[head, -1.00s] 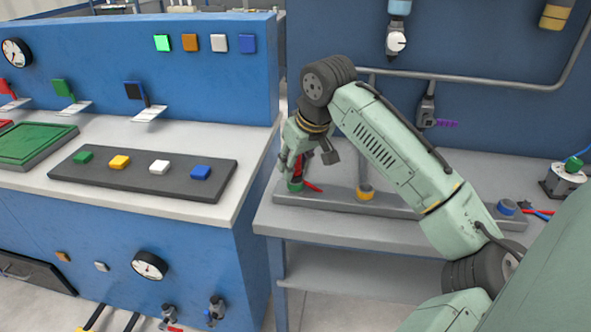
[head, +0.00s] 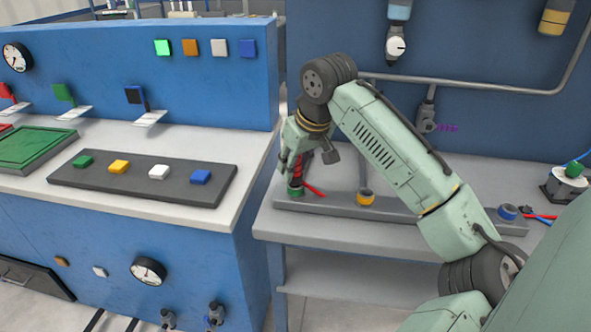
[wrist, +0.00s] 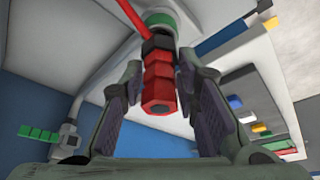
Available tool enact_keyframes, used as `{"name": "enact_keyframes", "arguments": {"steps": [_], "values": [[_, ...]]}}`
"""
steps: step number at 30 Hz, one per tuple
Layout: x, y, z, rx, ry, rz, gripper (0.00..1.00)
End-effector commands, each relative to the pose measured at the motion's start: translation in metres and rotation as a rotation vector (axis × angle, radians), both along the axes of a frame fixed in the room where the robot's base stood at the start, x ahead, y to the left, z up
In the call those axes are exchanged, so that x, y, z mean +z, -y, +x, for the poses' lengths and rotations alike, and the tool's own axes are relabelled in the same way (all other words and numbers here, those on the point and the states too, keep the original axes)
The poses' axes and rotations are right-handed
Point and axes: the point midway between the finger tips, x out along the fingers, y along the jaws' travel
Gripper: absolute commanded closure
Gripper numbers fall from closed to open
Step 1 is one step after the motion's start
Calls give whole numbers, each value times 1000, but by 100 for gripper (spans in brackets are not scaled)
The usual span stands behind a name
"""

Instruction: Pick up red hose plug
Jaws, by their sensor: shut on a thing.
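The red hose plug (wrist: 158,86) has red hexagonal segments and a black collar. In the wrist view it stands between the two fingers of my gripper (wrist: 160,100), which is shut on it. A red hose (wrist: 132,20) leads away from the collar. The plug's far end is at a green-ringed socket (wrist: 160,19). In the head view, my gripper (head: 296,168) points down at the left end of the bench, around the plug, just above the green socket (head: 295,190). The red hose (head: 314,190) sticks out to the right. Fingers partly hide the plug there.
The blue console (head: 180,75) with coloured buttons stands close to the left of my gripper. A pipe with a valve (head: 427,115) is on the back wall.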

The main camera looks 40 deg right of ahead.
Motion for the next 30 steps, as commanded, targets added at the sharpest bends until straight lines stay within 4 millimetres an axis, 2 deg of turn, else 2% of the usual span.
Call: {"name": "enact_keyframes", "arguments": {"steps": [5, 15, 21, 25, 30], "values": [[25, -1, 0, 1, 6, 0, 100], [29, -32, -81, 0, 6, -3, 100], [35, -48, -123, -2, 4, -4, 100], [38, -54, -140, -2, 2, -3, 100], [39, -59, -148, 0, 2, -1, 100]]}}
